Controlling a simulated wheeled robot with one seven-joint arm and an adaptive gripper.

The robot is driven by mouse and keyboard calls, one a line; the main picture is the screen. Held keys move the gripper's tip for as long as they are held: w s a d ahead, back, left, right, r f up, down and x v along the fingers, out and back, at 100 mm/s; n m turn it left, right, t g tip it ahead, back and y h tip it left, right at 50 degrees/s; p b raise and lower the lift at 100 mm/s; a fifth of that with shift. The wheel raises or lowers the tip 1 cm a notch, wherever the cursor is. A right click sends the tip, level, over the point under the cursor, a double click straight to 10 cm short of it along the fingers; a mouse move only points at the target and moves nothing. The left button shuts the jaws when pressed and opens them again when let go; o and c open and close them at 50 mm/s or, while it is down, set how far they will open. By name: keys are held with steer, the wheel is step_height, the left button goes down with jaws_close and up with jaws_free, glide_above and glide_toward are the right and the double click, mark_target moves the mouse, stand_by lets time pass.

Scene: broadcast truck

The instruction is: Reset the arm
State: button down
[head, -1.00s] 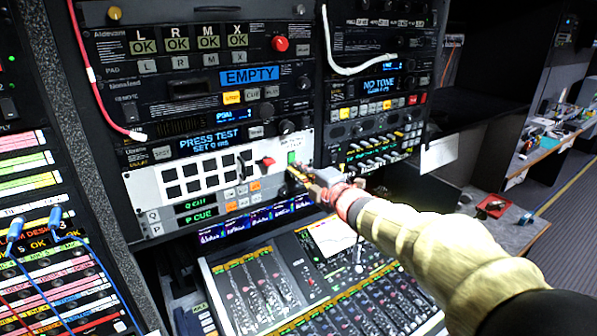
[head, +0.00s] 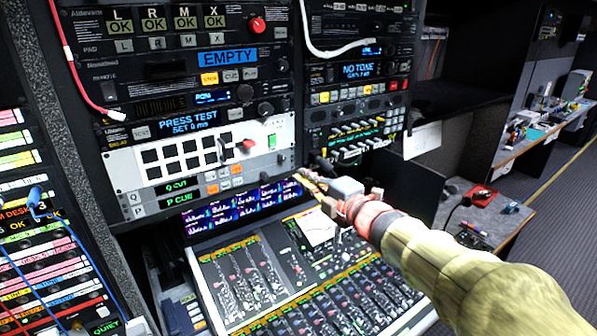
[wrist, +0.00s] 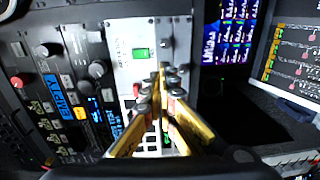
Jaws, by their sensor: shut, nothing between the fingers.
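My arm reaches in from the lower right in the head view, wrapped in a pale cover with a reddish wrist. My gripper (head: 312,181) is at its end, in front of the rack and above the back of the mixing desk. In the wrist view my gripper (wrist: 160,78) shows two yellow fingers meeting at the tips, shut with nothing between them. Behind the tips is the white panel (wrist: 133,30) with a lit green switch (wrist: 141,53). In the head view that green switch (head: 272,141) is up and left of my gripper, clear of it.
Rack units with an EMPTY display (head: 228,57) rise behind. Patch cables hang at left. A side counter (head: 480,215) with a red item (head: 480,192) stands at right.

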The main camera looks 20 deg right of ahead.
steer(key=shift+s+d, duration=0.1)
steer(key=shift+s, duration=0.15)
